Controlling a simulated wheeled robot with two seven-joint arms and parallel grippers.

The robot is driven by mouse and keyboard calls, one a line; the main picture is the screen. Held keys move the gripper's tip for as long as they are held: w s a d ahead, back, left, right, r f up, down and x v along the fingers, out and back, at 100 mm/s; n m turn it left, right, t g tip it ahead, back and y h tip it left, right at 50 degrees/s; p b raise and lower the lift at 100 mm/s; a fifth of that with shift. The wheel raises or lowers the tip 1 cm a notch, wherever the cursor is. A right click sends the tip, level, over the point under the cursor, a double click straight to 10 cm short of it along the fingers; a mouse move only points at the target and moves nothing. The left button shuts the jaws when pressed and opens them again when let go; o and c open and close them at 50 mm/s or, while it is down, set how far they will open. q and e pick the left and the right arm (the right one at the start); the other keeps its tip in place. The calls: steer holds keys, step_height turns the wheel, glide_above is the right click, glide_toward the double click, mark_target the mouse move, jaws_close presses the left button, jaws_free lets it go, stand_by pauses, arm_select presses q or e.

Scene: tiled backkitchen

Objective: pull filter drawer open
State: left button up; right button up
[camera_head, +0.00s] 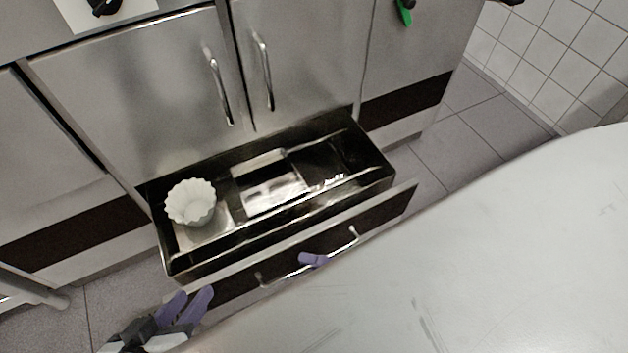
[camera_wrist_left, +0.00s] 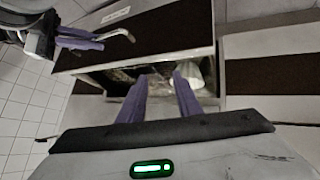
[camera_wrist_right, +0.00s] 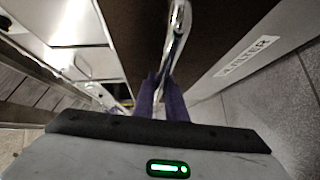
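The filter drawer (camera_head: 290,262) stands pulled out below the steel cabinet doors, its inside showing. Its front bears a FILTER label in the right wrist view (camera_wrist_right: 247,57). Its silver bar handle (camera_head: 342,247) also shows in the right wrist view (camera_wrist_right: 178,38). My right gripper (camera_head: 313,259) has its purple fingers close together on the handle; the fingertips also show in the left wrist view (camera_wrist_left: 80,40). My left gripper (camera_head: 188,304) is open and empty, in front of the drawer's left end. Its spread fingers point at the drawer in the left wrist view (camera_wrist_left: 160,80).
A white fluted filter stack (camera_head: 190,202) sits in the drawer's left part, beside a metal tray (camera_head: 262,178). Two closed doors with vertical handles (camera_head: 218,88) are above. A large pale smooth surface (camera_head: 500,270) fills the lower right. Tiled floor (camera_head: 455,145) is clear at the right.

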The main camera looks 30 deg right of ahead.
steer(key=o, duration=0.4)
steer(key=shift+c, duration=0.2)
arm_select(q)
steer(key=shift+r, duration=0.2)
arm_select(e)
steer(key=shift+s, duration=0.1)
